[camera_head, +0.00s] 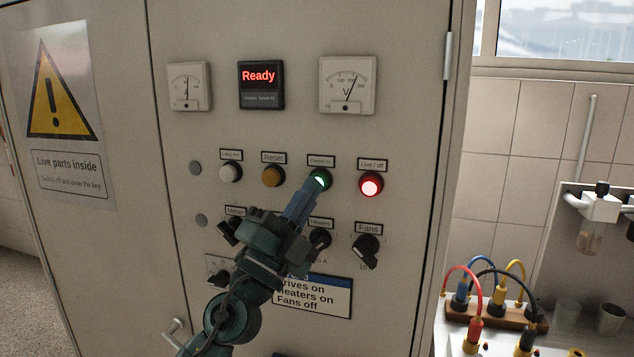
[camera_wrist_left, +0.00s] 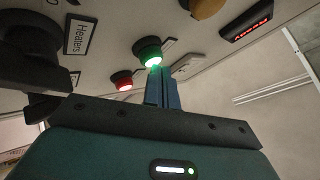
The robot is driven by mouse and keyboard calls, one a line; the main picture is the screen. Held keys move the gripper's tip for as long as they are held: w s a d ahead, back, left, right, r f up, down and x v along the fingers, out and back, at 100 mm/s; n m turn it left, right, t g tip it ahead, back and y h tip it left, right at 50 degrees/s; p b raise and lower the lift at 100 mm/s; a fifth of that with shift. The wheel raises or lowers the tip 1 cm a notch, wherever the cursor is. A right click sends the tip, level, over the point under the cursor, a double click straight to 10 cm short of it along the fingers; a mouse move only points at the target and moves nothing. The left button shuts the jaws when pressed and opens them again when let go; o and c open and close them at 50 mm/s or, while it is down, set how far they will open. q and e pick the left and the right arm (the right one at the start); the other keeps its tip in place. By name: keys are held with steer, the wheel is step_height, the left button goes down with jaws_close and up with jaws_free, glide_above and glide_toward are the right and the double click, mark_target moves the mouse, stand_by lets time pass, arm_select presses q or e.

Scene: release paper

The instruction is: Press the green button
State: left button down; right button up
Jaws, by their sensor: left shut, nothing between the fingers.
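The green button (camera_head: 320,180) is lit and sits in the row of buttons on the cabinet front, between the amber and red ones. My left gripper (camera_head: 313,186) is shut and empty, its blue fingertips at the lower edge of the green button. In the left wrist view the green button (camera_wrist_left: 151,52) glows just past the tips of my left gripper (camera_wrist_left: 162,72). The tips overlap its lower part there; I cannot tell whether they touch it. My right gripper is not in view.
A white button (camera_head: 230,172), an amber button (camera_head: 272,176) and a lit red button (camera_head: 370,184) share the row. Black knobs (camera_head: 366,250) sit below. A display (camera_head: 261,84) reads "Ready". Coloured cables (camera_head: 470,290) stand at the right.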

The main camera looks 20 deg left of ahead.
arm_select(q)
steer(key=shift+s, duration=0.55)
steer(key=s+p, duration=0.1)
steer(key=s, duration=0.4)
steer(key=shift+a, duration=0.1)
stand_by(0.6)
